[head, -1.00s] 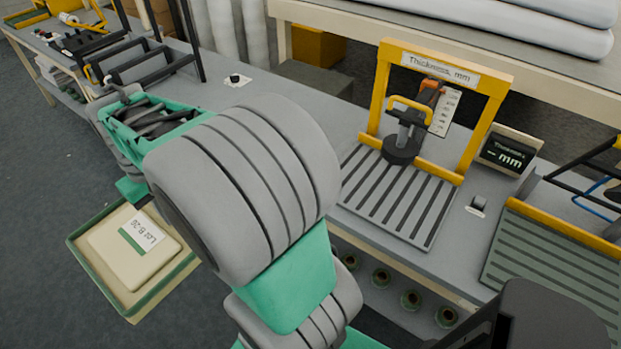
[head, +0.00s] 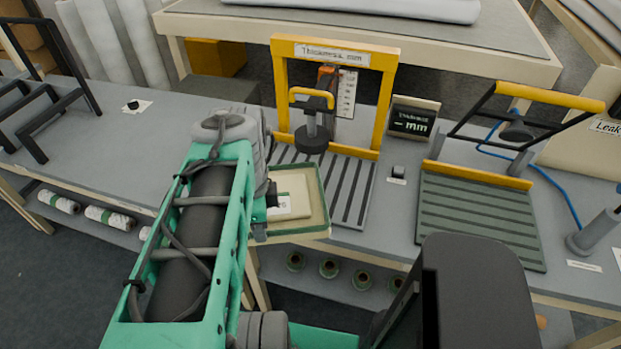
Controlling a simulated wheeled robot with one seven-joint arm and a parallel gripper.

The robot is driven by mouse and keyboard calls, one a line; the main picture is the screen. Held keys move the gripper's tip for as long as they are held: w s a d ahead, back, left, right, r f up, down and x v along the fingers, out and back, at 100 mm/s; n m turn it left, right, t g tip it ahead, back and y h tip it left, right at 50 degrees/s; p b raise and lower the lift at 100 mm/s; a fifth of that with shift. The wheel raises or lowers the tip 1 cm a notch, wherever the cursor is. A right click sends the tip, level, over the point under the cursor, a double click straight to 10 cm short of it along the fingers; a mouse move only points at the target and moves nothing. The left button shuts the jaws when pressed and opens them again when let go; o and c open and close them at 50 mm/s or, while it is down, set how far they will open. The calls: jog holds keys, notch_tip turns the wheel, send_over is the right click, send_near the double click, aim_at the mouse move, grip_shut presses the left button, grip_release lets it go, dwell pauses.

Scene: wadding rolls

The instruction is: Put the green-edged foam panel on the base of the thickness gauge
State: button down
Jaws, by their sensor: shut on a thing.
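The green-edged foam panel (head: 313,193) is cream with a green border and a white label, partly hidden behind my arm. My gripper (head: 271,202) is shut on its left side and holds it level, in front of the gauge and overlapping the gauge base in the picture. I cannot tell its height above the base. The thickness gauge has a yellow frame (head: 390,85), a slotted grey base (head: 352,190) and a round dark presser foot (head: 312,140) above the base. The left part of the base is hidden by the panel and my arm.
Farther right is a green ribbed plate (head: 470,210) with a yellow-handled frame (head: 550,97). The left bench top (head: 120,150) is mostly clear. Rolls sit below the bench.

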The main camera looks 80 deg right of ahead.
aim_at(295, 174)
jog(key=m, duration=0.2)
jog(key=s+m, duration=0.1)
jog(key=m, duration=0.2)
jog(key=shift+s+f, duration=0.1)
jog(key=shift+s, duration=0.1)
jog(key=d+p, duration=0.1)
jog(key=d, duration=0.4)
jog(key=s+d+p, duration=0.1)
jog(key=d, duration=0.5)
jog(key=d+p, duration=0.1)
jog(key=d, duration=0.5)
jog(key=shift+s, duration=0.3)
jog(key=f, duration=0.2)
jog(key=f+p, duration=0.1)
jog(key=shift+d+f, duration=0.2)
jog(key=shift+d, duration=0.05)
jog(key=shift+f, duration=0.1)
jog(key=shift+f+b, duration=0.4)
jog(key=shift+f, duration=0.25)
jog(key=c, duration=1.5)
grip_release()
jog(key=shift+r, duration=0.1)
